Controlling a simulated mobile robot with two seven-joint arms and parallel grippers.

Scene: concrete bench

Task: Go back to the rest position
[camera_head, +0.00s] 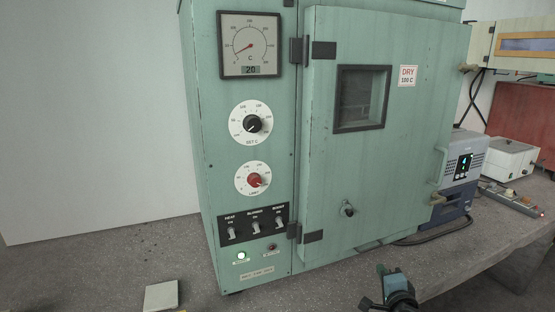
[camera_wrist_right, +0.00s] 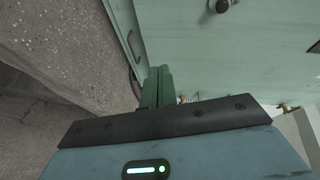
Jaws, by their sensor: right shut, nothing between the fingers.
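My right gripper (camera_head: 386,278) shows at the bottom of the head view, in front of the green oven (camera_head: 415,130) and below its door. In the right wrist view its fingers (camera_wrist_right: 158,88) are together with nothing between them. It looks clear of the oven. My left gripper is in neither view.
The grey concrete bench (camera_head: 110,265) has a pale flat block (camera_head: 161,296) at its front left. A blue-grey device (camera_head: 460,165) with a lit display, a white box (camera_head: 512,158) and a power strip (camera_head: 512,200) stand right of the oven. A white wall is behind.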

